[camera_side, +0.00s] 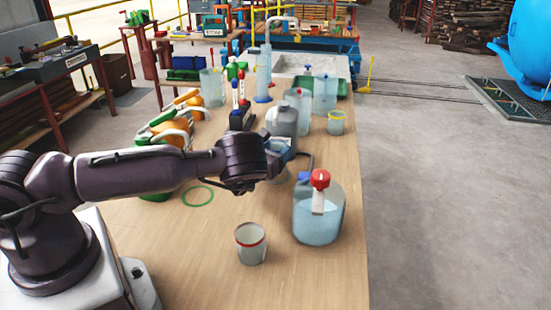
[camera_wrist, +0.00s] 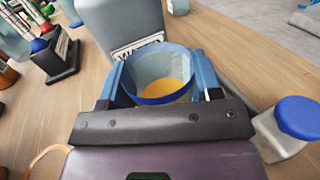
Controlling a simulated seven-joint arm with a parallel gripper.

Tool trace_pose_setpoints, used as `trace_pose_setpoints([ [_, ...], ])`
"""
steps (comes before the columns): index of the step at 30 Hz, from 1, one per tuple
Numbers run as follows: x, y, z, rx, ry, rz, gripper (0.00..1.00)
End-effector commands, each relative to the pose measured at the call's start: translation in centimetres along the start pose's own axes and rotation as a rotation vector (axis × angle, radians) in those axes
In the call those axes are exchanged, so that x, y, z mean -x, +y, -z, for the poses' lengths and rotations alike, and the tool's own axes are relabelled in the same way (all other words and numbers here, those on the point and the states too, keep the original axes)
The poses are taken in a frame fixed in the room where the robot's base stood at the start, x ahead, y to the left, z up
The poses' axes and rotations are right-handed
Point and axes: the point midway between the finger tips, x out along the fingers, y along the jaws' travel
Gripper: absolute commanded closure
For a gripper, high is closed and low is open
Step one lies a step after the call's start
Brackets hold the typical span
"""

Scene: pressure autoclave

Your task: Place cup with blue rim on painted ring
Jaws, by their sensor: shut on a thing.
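My gripper (camera_wrist: 160,78) is shut on the cup with the blue rim (camera_wrist: 158,100); its two blue fingers press the cup from either side. The cup is upright and looks translucent, with an orange-yellow bottom. In the side view my gripper (camera_side: 280,158) is over the table's middle, in front of a grey jug, and the cup is mostly hidden by the wrist. The painted ring (camera_side: 184,197) is a green circle on the table, left of and nearer than my gripper. It is bare.
The grey jug (camera_side: 283,124) is just behind my gripper; a yellow-rimmed cup (camera_side: 336,126) is at right. Green-and-orange items (camera_side: 172,128) stand behind the ring. Bare wood surrounds the ring's front.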

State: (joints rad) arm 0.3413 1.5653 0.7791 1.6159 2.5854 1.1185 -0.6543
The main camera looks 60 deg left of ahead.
Motion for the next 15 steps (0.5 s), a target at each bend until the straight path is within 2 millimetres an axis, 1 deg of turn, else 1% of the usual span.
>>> trace_pose_setpoints([
  [1,0.1,0.1,1.1,-0.001,0.004,-0.001,0.7],
  [4,0.1,0.1,2.1,0.001,0.003,-0.001,0.7],
  [6,0.1,0.1,2.4,0.001,0.002,-0.002,0.7],
  [15,0.1,0.0,2.6,0.001,0.001,-0.001,0.7],
])
